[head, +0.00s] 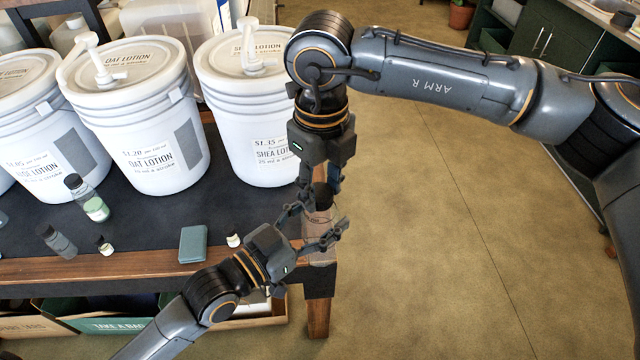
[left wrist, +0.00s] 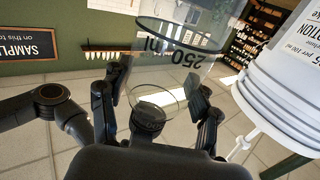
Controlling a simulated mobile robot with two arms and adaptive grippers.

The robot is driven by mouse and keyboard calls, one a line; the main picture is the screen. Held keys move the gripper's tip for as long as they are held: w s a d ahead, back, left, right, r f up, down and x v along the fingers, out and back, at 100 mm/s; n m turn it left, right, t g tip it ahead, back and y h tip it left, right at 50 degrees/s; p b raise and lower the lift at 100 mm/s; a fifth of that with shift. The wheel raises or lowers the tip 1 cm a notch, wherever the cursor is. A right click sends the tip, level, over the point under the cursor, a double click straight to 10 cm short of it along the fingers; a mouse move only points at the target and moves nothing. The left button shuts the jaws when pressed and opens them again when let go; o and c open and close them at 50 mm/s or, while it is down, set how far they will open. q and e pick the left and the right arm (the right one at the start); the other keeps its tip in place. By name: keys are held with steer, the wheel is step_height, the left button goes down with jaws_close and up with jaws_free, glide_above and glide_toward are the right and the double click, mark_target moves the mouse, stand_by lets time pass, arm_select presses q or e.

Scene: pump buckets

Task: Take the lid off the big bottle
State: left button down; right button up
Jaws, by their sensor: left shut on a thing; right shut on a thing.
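The big bottle (head: 319,222) is clear, with a dark lid (head: 322,196) on its upper end. It is held over the table's right front corner. My left gripper (head: 315,235) is shut around the bottle's body. My right gripper (head: 320,187) comes down from above and is shut on the lid; its fingers hide part of the lid. In the left wrist view the bottle (left wrist: 178,38) shows upside down with "250 ml" on it, between the left fingers. Whether the lid is loose from the neck cannot be told.
White lotion buckets with pumps, including oat (head: 140,125) and shea (head: 245,110), stand along the back of the dark table (head: 140,225). Floor is clear rightward.

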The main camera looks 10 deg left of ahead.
steer(key=n, duration=0.4)
steer(key=shift+w, duration=0.1)
steer(key=n, duration=0.4)
steer(key=shift+w, duration=0.1)
steer(key=n, duration=0.4)
steer(key=shift+n, duration=0.3)
steer(key=n, duration=0.3)
steer(key=shift+w+r+n, duration=0.1)
steer(key=shift+n, duration=0.3)
steer(key=n, duration=0.4)
steer(key=shift+a, duration=0.1)
steer(key=n, duration=0.8)
steer(key=shift+a, duration=0.1)
steer(key=n, duration=0.4)
steer(key=shift+n, duration=0.3)
